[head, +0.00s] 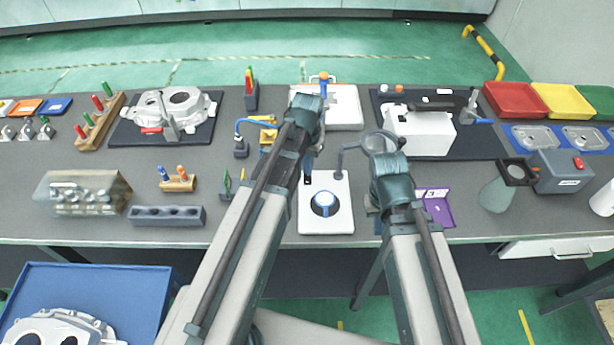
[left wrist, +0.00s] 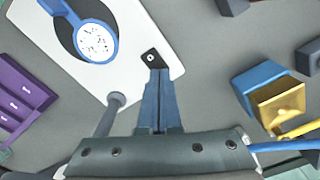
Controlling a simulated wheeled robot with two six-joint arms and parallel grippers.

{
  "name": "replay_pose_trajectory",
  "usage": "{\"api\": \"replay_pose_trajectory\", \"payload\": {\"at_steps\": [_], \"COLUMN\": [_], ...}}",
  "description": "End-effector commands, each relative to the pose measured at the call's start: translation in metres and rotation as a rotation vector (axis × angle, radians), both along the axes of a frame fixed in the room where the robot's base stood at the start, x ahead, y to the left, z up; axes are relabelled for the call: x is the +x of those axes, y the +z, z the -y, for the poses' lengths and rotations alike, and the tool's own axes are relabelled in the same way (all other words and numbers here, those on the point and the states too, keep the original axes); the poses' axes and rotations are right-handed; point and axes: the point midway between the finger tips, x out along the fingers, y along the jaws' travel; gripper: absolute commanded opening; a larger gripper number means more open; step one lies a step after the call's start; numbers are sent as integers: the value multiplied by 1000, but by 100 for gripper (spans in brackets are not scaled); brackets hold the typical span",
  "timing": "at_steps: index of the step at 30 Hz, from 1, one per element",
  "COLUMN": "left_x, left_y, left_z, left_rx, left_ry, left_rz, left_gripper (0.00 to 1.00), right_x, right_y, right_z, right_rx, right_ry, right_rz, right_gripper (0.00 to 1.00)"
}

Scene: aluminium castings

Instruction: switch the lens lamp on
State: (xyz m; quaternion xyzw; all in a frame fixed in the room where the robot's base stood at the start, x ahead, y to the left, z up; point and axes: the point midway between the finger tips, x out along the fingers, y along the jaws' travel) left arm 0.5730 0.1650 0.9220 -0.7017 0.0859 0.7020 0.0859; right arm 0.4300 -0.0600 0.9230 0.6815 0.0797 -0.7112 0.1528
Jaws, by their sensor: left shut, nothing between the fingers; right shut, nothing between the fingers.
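The lens lamp has a round grey-rimmed lens (head: 380,143) on a bent arm. Its post rises from a white base plate (head: 340,222), which also shows in the left wrist view (left wrist: 150,20). A small black switch with a pale dot (left wrist: 153,58) sits at the plate's corner. My left gripper (head: 308,172) is shut and empty, pointing down at the plate's left edge. In the left wrist view its fingertips (left wrist: 157,76) are right by the switch; I cannot tell whether they touch. My right gripper (head: 377,222) is shut and empty, partly hidden by its arm, right of the plate.
A blue-rimmed round piece (head: 323,203) lies on a dark disc on the plate. A purple tray (head: 438,208) stands to the right. A yellow-and-blue box (left wrist: 278,100) and a blue bent tube (head: 250,122) are near my left arm. The lamp post (left wrist: 113,102) stands close to my left fingers.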

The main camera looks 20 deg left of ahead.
Motion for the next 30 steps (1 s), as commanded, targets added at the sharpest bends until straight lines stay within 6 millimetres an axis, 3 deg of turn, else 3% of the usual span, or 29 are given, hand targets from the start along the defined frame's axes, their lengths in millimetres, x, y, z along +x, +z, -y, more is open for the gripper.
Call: {"api": "replay_pose_trajectory", "payload": {"at_steps": [21, 30], "left_x": [0, 0], "left_y": [59, 60], "left_z": [0, 0], "left_rx": [0, 0], "left_ry": [0, 0], "left_rz": [0, 0], "left_gripper": [0, 0], "right_x": [0, 0], "right_y": [59, 60], "right_z": [0, 0], "right_rx": [0, 0], "right_ry": [0, 1], "right_rz": [0, 0], "right_gripper": [0, 0]}}
